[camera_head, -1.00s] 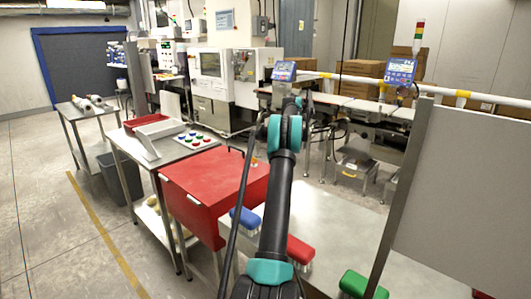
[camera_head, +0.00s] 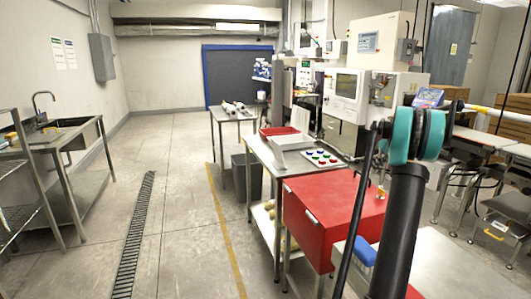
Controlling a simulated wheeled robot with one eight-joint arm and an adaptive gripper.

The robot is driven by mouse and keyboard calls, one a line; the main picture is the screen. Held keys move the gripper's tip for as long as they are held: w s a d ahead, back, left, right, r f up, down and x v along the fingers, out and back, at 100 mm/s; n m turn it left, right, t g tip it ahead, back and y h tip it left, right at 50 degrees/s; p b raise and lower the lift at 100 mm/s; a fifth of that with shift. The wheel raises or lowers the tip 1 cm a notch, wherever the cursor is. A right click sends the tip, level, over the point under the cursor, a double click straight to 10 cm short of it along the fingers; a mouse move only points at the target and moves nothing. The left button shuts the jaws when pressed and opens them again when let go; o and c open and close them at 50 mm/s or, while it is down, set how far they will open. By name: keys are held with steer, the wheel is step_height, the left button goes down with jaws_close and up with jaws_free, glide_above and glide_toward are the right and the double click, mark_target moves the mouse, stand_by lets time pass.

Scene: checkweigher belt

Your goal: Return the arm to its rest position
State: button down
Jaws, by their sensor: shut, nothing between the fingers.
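My arm (camera_head: 402,225) rises from the bottom right of the head view, a black link with a teal joint (camera_head: 415,135) at its top. The joint stands in front of the machines at the back right. A thin black line runs down beside the link on its left. My gripper cannot be made out; the far end of the arm is hidden behind the joint or out of view.
A red box (camera_head: 320,210) stands just left of my arm, with a blue-handled brush (camera_head: 362,250) close by. A steel table (camera_head: 277,157) holds a tray of coloured buttons (camera_head: 322,158). A sink (camera_head: 55,133) is at left.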

steer(key=s+a+f+t+h, duration=0.1)
steer(key=s+a, duration=0.8)
steer(key=a, duration=0.3)
steer(key=s+a+f+t+h, duration=0.1)
steer(key=s+a+f, duration=0.1)
steer(key=s+a, duration=0.85)
steer(key=s+a+f, duration=0.3)
steer(key=s+f, duration=0.1)
steer(key=s, duration=0.4)
steer(key=s+a+f+g, duration=0.1)
steer(key=s+a+f, duration=0.2)
steer(key=s, duration=0.6)
steer(key=s+a+f, duration=0.3)
steer(key=s+f, duration=0.3)
steer(key=s, duration=0.3)
steer(key=shift+s+h, duration=0.25)
steer(key=shift+h, duration=0.05)
